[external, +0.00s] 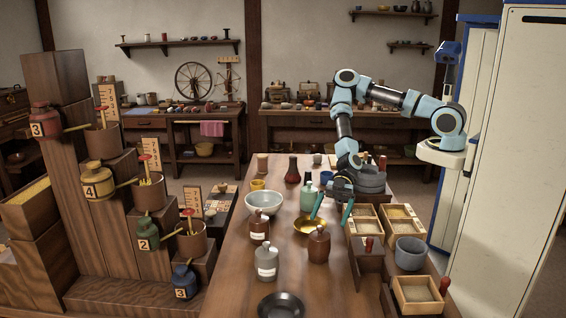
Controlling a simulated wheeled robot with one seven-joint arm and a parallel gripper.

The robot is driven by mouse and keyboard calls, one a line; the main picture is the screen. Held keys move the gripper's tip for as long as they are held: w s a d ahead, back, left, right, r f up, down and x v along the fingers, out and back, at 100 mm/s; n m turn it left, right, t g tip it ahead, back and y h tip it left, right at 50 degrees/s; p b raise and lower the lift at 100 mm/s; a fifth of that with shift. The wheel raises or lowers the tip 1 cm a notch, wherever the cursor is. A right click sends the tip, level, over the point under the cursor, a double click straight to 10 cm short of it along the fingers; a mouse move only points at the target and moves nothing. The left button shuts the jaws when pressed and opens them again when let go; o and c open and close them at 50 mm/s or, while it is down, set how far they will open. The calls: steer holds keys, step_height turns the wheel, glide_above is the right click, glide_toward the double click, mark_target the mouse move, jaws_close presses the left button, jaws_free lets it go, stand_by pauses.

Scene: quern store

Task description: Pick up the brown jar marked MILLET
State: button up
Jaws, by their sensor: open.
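Two brown jars stand on the long wooden table. One brown jar (259,227) has a pale label, too small to read. The other brown jar (319,245) stands nearer and to the right, with no label visible on the side I see. I cannot tell which is marked MILLET. A grey jar (266,262) with a pale label stands in front of them. My gripper (331,213) points down with its teal fingers spread apart and nothing visible between them. In the picture it is above and slightly right of the unlabelled-looking brown jar, beside a brass bowl.
A pale bowl (264,203), the brass bowl (310,226) and a dark plate (281,305) lie on the table. Wooden boxes of grain (362,227) and a grey pot (410,253) crowd the right side. The table's front left is mostly clear. A stepped stand (101,225) rises left.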

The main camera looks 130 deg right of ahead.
mark_target(320, 234)
steer(key=p+x, duration=0.1)
steer(key=x, duration=0.3)
steer(key=p+x, duration=0.1)
steer(key=x, duration=0.1)
steer(key=shift+w+d+p, duration=0.2)
steer(key=shift+w+p, duration=0.05)
steer(key=shift+p, duration=0.1)
steer(key=shift+w+a+f, duration=0.15)
steer(key=shift+w+f, duration=0.2)
steer(key=shift+w, duration=0.1)
jaws_close()
